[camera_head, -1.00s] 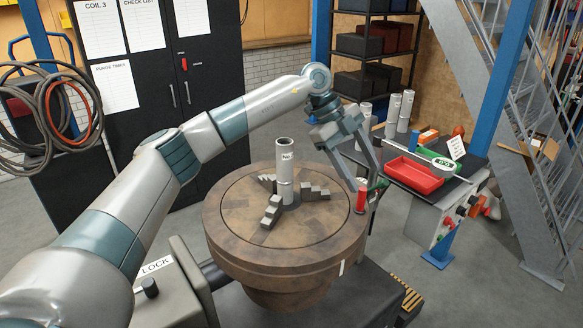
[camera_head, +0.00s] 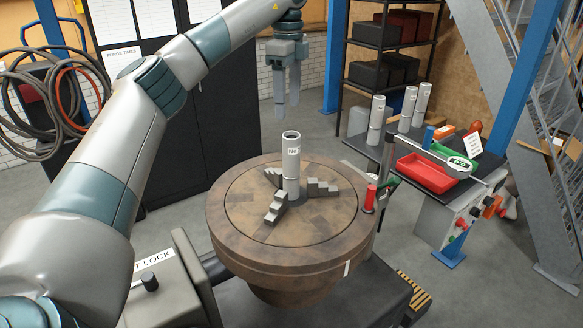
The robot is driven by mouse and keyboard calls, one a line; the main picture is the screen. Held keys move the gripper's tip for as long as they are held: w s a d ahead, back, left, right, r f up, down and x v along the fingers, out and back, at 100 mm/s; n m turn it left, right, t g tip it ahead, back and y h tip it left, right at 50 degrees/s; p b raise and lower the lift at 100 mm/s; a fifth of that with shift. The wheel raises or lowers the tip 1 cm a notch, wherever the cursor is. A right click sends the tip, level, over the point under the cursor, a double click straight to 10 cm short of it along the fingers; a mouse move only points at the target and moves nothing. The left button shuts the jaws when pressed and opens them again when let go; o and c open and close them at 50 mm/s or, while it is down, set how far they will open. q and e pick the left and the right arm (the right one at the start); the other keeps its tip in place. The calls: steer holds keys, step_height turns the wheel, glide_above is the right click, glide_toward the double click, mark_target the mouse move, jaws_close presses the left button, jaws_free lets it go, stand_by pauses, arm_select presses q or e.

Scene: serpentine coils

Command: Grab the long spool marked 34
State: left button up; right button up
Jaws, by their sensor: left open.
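A grey upright spool (camera_head: 291,170) stands in the middle of the round brown turntable (camera_head: 235,230), among stepped jaw blocks. It has a white label near its top, and I cannot make out the number. Three more grey spools stand upright on the side bench: one at the left (camera_head: 376,120), one in the middle (camera_head: 407,108) and one at the right (camera_head: 421,103). I cannot read a 34 on any of them. My left gripper (camera_head: 286,99) is open and empty, pointing down, and appears above and behind the turntable spool in the picture. My right gripper is not in view.
The bench holds a red tray (camera_head: 427,174), a green item and a gauge with a round white dial (camera_head: 460,164). A red-handled part (camera_head: 370,197) stands at the turntable's right edge. A black cabinet (camera_head: 180,120) and a shelf rack (camera_head: 390,45) stand behind.

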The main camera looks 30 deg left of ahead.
mark_target(291, 159)
arm_select(q)
steer(key=shift+f+p, duration=0.95)
steer(key=shift+f, duration=5.05)
steer(key=shift+w+d+f+p, duration=0.1)
steer(key=shift+d+f+p, duration=0.15)
steer(key=shift+f+p, duration=0.6)
step_height(291, 159, down, 2)
steer(key=shift+d+f+p, duration=0.1)
steer(key=shift+p, duration=0.5)
steer(key=shift+f, duration=0.65)
steer(key=shift+w+r, duration=0.1)
jaws_close()
